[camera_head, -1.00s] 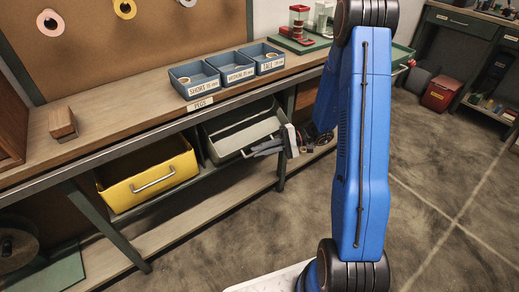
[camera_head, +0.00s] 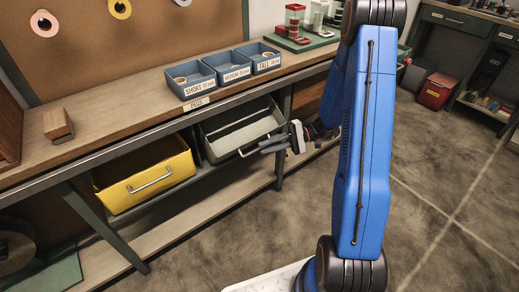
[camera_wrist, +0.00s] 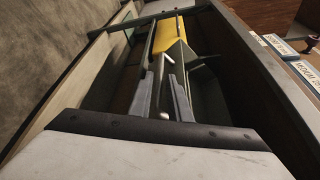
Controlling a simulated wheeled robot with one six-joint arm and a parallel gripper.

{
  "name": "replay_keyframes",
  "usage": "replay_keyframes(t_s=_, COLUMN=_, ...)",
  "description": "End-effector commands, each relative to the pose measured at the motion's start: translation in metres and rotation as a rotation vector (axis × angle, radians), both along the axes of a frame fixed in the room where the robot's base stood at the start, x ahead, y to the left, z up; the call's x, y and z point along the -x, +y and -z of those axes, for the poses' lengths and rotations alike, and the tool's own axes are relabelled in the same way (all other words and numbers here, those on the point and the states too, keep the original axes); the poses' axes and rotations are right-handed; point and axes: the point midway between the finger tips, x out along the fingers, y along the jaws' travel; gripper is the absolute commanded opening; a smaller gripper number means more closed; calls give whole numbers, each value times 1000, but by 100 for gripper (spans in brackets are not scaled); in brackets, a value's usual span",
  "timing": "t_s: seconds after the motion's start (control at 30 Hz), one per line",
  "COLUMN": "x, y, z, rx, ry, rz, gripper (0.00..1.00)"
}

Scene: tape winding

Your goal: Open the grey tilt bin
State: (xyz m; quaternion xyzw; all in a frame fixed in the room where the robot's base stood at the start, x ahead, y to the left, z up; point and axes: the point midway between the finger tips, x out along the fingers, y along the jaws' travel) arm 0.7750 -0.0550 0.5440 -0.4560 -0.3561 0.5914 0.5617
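The grey tilt bin (camera_head: 228,136) hangs under the bench in the head view, its front leaning outward and its inside showing. Its bar handle (camera_head: 252,151) is on the front face; the gripper partly covers its right end. My gripper (camera_head: 264,145) is just in front of the bin at the handle's right side. In the wrist view my gripper (camera_wrist: 160,85) has its two grey fingers apart, with the pale handle (camera_wrist: 165,65) showing in the gap between them. I cannot tell whether a finger touches it.
A yellow bin (camera_head: 150,180), also leaning outward, is left of the grey one. A bench leg (camera_head: 281,150) stands close on the right. Blue peg trays (camera_head: 193,82) sit on the bench top (camera_head: 130,110). The floor in front is clear.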

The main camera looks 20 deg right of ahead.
Motion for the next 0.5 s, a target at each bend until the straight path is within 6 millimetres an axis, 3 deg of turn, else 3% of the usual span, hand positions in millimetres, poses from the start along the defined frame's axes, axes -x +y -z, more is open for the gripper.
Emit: replay_keyframes(t_s=0.5, x=4, y=-101, z=-14, rx=1, ry=0, rz=3, gripper=17)
